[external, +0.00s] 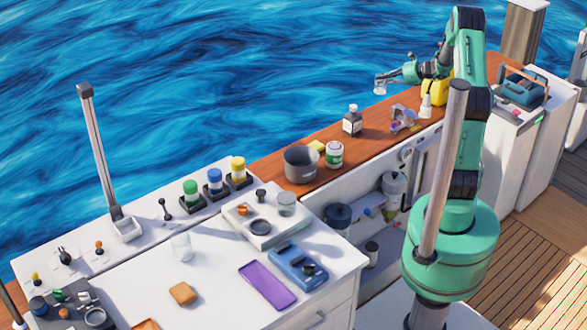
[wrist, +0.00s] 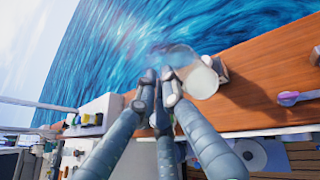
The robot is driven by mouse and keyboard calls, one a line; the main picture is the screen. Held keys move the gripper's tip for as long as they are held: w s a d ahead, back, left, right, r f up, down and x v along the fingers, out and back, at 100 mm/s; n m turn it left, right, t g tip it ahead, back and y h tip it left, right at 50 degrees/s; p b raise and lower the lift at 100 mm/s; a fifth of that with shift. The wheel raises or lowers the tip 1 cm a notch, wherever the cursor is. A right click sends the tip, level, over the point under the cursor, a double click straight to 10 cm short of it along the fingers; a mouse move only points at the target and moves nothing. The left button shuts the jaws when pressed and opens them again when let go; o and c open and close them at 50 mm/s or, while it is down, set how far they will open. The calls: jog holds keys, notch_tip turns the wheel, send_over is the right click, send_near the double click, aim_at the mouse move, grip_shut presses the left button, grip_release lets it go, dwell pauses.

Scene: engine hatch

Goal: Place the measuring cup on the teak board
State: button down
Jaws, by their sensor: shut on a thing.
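The measuring cup (external: 380,86) is a small clear cup at the end of my gripper (external: 388,77) in the external view. It is held in the air above the far part of the teak board (external: 270,164), near its water-side edge. In the wrist view the see-through cup (wrist: 201,80) shows just beyond the fingertips of my gripper (wrist: 164,86), which are closed on it. Its outline is faint against the water and the wood. The teak board (wrist: 262,88) lies beneath and to the right there.
On the teak board stand a grey pot (external: 301,164), a green-and-white can (external: 334,155), a dark bottle (external: 352,121), a purple-handled item (external: 403,118), a white bottle (external: 426,106) and a yellow container (external: 436,91). Bare wood shows between them. Open water lies beyond the board.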

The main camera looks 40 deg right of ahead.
notch_tip(320, 180, down, 23)
jog(key=s+d, duration=0.1)
jog(key=shift+d, duration=0.4)
jog(key=w+d+b, duration=0.1)
jog(key=w+d, duration=0.2)
jog(key=w, duration=0.4)
jog(key=w+d+f+b, duration=0.1)
jog(key=w+d, duration=0.3)
jog(key=w, duration=0.3)
jog(key=shift+w+d+f, duration=0.15)
jog(key=shift+f, duration=0.15)
jog(key=shift+f+b, duration=0.55)
jog(key=shift+f, duration=1.1)
